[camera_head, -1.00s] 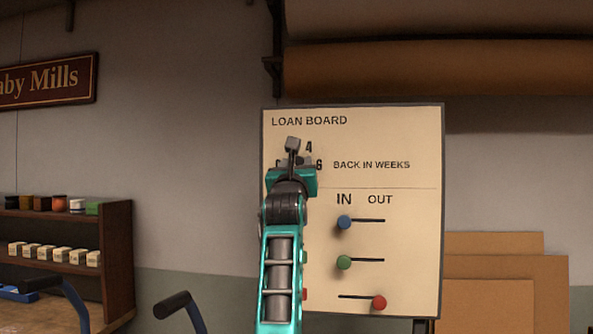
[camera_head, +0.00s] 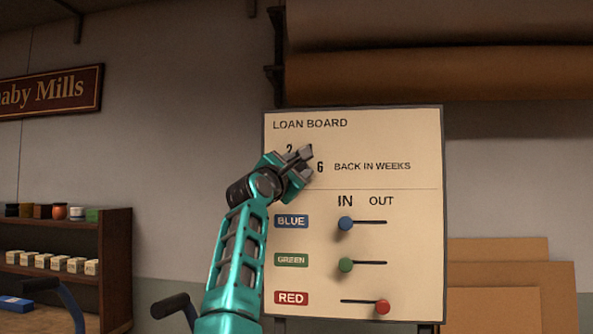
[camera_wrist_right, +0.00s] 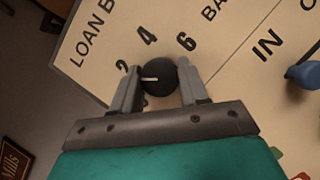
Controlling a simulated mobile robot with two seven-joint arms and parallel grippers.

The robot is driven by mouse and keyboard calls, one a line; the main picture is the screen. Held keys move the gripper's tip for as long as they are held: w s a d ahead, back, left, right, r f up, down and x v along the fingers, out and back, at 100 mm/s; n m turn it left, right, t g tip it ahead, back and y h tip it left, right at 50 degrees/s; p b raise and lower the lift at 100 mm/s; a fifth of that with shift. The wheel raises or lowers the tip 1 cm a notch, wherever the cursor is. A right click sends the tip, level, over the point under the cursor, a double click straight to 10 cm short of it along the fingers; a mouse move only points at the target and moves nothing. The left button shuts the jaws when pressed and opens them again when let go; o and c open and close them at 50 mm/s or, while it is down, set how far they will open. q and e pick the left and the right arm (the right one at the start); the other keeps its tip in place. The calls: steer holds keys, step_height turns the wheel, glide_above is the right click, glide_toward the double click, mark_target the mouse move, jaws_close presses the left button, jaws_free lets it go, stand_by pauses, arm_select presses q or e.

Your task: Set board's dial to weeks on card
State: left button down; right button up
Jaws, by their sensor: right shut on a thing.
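The loan board (camera_head: 410,130) faces me, with "BACK IN WEEKS" printed beside its dial. In the right wrist view the dial (camera_wrist_right: 165,92) is a round black knob with a white pointer line, and the numbers 2, 4 and 6 around it. The pointer aims left in that view, nearest to the 2 of the numbers I can see. My right gripper (camera_head: 306,160) is shut on the dial, a finger on each side (camera_wrist_right: 158,90). It hides the dial and the 4 in the head view. My left gripper is not in view. I see no card.
Blue (camera_head: 345,223) and green (camera_head: 345,265) slider knobs stand at the left, IN, and the red knob (camera_head: 382,307) at the right, OUT. A shelf (camera_head: 117,260) with small boxes and jars is at left. Curved handles (camera_head: 170,306) rise at lower left. Brown panels (camera_head: 500,262) lean at right.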

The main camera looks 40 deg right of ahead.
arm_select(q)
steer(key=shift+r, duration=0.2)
arm_select(e)
steer(key=shift+m+g, duration=0.3)
steer(key=shift+m, duration=0.5)
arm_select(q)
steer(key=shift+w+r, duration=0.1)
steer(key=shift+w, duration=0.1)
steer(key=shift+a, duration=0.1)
arm_select(e)
steer(key=o, duration=1.1)
steer(key=shift+c, duration=0.2)
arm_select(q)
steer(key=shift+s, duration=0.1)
arm_select(e)
steer(key=shift+a, duration=0.15)
arm_select(q)
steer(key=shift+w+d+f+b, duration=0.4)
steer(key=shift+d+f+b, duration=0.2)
steer(key=shift+b, duration=0.7)
arm_select(e)
steer(key=v, duration=1.2)
steer(key=shift+a, duration=0.35)
